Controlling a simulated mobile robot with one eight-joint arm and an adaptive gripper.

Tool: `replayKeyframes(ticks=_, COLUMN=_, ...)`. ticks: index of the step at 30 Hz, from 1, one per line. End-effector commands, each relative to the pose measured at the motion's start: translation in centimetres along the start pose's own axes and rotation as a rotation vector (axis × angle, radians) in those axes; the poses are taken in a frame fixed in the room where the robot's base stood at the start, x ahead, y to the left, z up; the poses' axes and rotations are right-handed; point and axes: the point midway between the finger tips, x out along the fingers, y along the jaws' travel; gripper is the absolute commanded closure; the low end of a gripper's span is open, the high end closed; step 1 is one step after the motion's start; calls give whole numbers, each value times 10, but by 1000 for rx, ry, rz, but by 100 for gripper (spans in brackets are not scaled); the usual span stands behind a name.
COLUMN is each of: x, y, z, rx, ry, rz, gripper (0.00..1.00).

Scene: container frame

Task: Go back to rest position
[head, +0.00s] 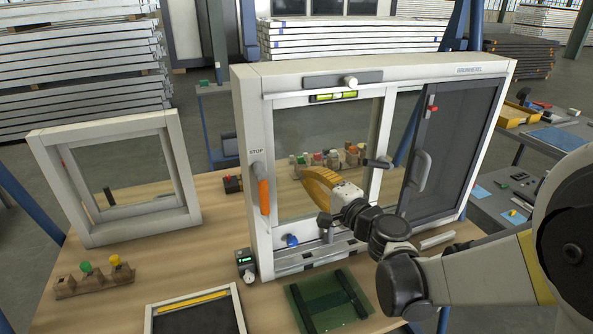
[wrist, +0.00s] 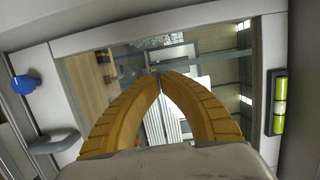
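My gripper (head: 303,173) has yellow ribbed fingers and is in front of the glass pane of the large white frame (head: 243,110) in the head view. In the wrist view my gripper (wrist: 160,75) has its fingertips together, with nothing visible between them. The glass and the white frame (wrist: 150,30) fill the view beyond the fingers. My arm reaches in from the right, low in front of the frame. I cannot tell whether the fingertips touch the glass.
The frame carries an orange handle (head: 263,196), a blue knob (head: 291,240), a grey handle (head: 421,171) and a green level (head: 333,97). A smaller white frame (head: 55,190) stands left. A green plate (head: 350,302) and a dark tray (head: 150,322) lie in front. The wooden table (head: 150,255) is clear between them.

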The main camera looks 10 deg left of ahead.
Motion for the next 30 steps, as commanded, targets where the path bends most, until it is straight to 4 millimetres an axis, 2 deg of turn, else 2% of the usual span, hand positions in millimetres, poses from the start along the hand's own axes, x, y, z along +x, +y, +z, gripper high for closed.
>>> replayKeyframes(ticks=3, x=-28, y=-3, z=0, rx=0, ry=1, rz=0, gripper=100)
replayKeyframes(ticks=6, x=-46, y=-2, z=0, rx=0, ry=0, rz=0, gripper=100)
replayKeyframes(ticks=13, x=-67, y=-3, z=1, rx=-20, ry=-3, rz=14, gripper=100)
replayKeyframes(ticks=17, x=-85, y=-7, z=3, rx=-130, ry=-11, rz=98, gripper=100)
replayKeyframes(ticks=19, x=-103, y=-8, z=4, rx=-229, ry=-19, rz=180, gripper=100)
replayKeyframes(ticks=23, x=-152, y=-2, z=5, rx=-429, ry=-37, rz=375, gripper=100)
replayKeyframes(ticks=26, x=-199, y=8, z=2, rx=-572, ry=-50, rz=540, gripper=100)
replayKeyframes(ticks=30, x=-275, y=25, z=-4, rx=-748, ry=-67, rz=786, gripper=100)
